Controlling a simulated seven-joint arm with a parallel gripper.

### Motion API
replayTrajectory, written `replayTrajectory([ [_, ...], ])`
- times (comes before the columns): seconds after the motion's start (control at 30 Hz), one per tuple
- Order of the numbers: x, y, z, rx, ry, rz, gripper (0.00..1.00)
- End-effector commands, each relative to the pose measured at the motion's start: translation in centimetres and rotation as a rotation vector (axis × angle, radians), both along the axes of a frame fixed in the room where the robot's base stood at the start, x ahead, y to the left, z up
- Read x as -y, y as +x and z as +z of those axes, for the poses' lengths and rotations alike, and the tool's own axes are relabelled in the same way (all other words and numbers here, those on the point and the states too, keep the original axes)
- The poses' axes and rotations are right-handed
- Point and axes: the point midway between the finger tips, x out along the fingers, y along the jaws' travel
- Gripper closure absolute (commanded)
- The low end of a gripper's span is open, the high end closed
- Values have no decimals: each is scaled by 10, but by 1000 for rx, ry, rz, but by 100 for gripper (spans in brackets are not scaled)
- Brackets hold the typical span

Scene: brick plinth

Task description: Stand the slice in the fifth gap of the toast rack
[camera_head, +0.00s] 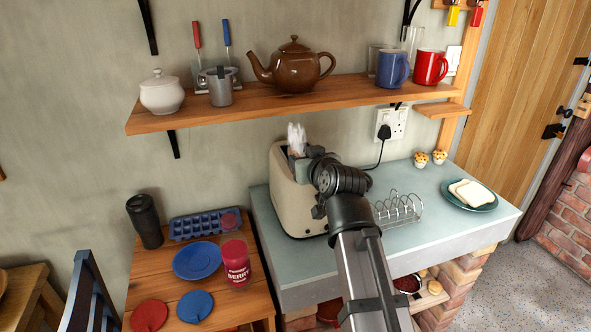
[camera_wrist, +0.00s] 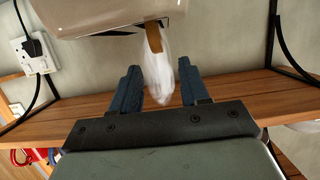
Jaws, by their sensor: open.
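The toast rack (camera_head: 402,208) is a wire rack on the grey-green worktop, right of my arm. Its gaps look empty, but my arm may hide its left end. The slice (camera_wrist: 153,37) shows as a narrow brown edge at the cream toaster (camera_wrist: 105,14), with a white wispy shape beside it. The toaster (camera_head: 290,205) stands left of the rack in the head view, partly behind my arm. My gripper (camera_wrist: 159,84) is open over the toaster. In the wrist view its two blue fingers lie either side of the white shape, with space between. I cannot tell whether they touch the slice.
A plate of bread (camera_head: 485,202) and two muffins (camera_head: 439,157) stand right on the worktop. A wooden shelf (camera_head: 345,91) with a teapot (camera_head: 296,72) and mugs runs above the toaster. A black plug and cord (camera_head: 384,132) are behind. The worktop between rack and plate is clear.

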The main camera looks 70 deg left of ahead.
Motion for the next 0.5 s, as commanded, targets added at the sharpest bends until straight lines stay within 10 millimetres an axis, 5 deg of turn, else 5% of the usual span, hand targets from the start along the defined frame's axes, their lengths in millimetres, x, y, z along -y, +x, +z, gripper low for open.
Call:
replayTrajectory([
  [0.13, -28, 0, -8, 0, -2, 1, 55],
  [0.5, -48, 1, -18, 0, -1, 0, 55],
])
